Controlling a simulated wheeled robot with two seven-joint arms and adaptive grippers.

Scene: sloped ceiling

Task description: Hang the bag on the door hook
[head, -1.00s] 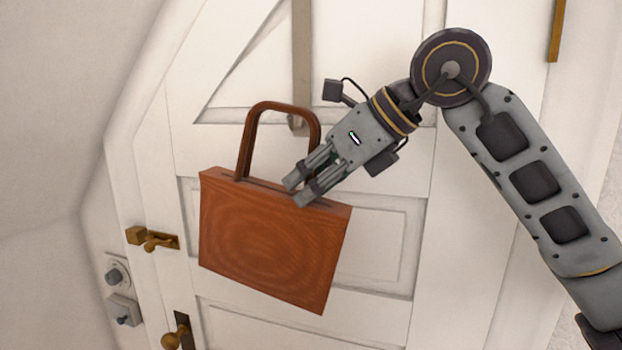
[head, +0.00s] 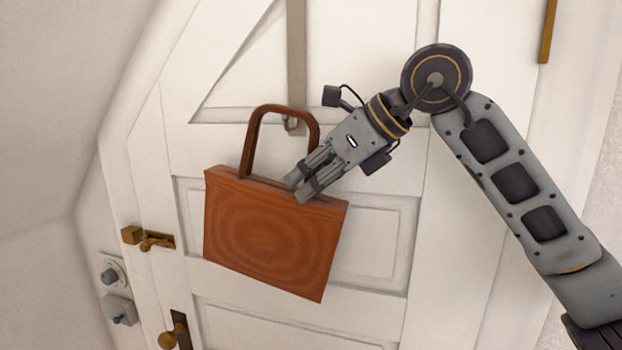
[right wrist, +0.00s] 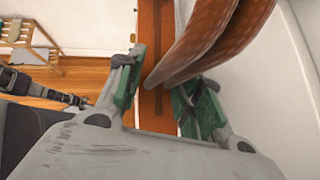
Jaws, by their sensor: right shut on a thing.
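The brown bag (head: 272,235) with its looped handle (head: 251,135) hangs in front of the white door, slightly tilted. My right gripper (head: 297,188) is shut on the bag at its top edge, near the right foot of the handle. In the right wrist view the brown handle (right wrist: 205,40) passes close to the fingers (right wrist: 158,92). The door hook (head: 291,124) is at the lower end of a grey strap (head: 296,60) and shows through the handle's opening. I cannot tell the gap between handle and hook. A gripper-like dark part, probably my left gripper (right wrist: 72,99), shows at the left; its fingers are unclear.
The white door (head: 375,245) has a brass latch (head: 150,239) and a brass knob (head: 170,340) at its left edge. Wall switches (head: 115,290) are beside it. The sloped ceiling (head: 60,100) closes in at the left. A wooden rack (right wrist: 35,45) stands off in the wrist view.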

